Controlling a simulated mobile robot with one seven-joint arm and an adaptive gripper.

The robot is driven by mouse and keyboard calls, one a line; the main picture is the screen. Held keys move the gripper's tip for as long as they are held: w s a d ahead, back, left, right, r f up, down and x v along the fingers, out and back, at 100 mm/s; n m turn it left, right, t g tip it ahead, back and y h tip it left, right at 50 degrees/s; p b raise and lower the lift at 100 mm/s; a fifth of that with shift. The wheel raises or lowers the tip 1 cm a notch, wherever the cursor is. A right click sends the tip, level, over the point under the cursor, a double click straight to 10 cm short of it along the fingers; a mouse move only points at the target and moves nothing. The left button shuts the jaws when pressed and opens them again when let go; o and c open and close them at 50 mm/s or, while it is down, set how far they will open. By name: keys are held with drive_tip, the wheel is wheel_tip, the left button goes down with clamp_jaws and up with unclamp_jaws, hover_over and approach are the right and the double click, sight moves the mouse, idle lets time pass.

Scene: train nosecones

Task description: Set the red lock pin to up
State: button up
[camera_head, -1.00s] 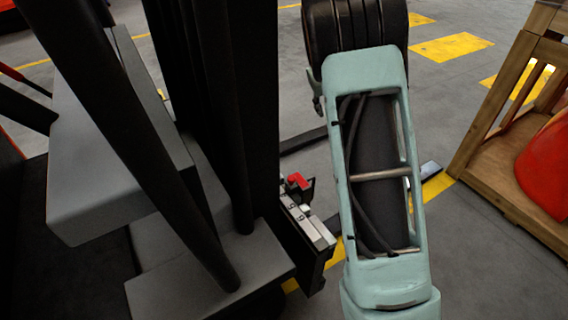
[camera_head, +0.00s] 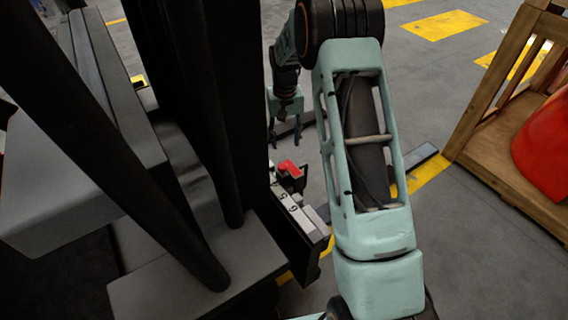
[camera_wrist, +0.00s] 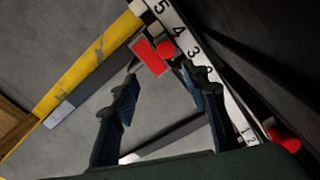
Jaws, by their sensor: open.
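The red lock pin (camera_head: 288,168) sits on a dark bracket at the far end of the numbered grey strip (camera_head: 297,210) on the forklift carriage. In the wrist view the red lock pin (camera_wrist: 153,57) shows a flat red face, with a round red end beside it. I cannot tell whether it is up or down. My gripper (camera_head: 285,136) is open and empty, above and beyond the pin in the head view. In the wrist view my gripper (camera_wrist: 162,84) has its fingers spread, with the pin just past the fingertips, apparently not held.
The forklift's dark mast (camera_head: 205,110) stands close on the left. A wooden crate (camera_head: 500,165) with a red object (camera_head: 545,150) stands at the right. Another red part (camera_wrist: 284,138) shows at the wrist view's lower right. Grey floor between crate and carriage is largely clear.

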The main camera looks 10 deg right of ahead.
sight(282, 166)
drive_tip(key=f, duration=0.3)
drive_tip(key=f+b, duration=0.1)
drive_tip(key=f, duration=0.3)
drive_tip(key=a+f+b, duration=0.1)
drive_tip(key=f, duration=0.2)
drive_tip(key=shift+s+f, duration=0.25)
drive_tip(key=shift+f, duration=0.05)
clamp_jaws()
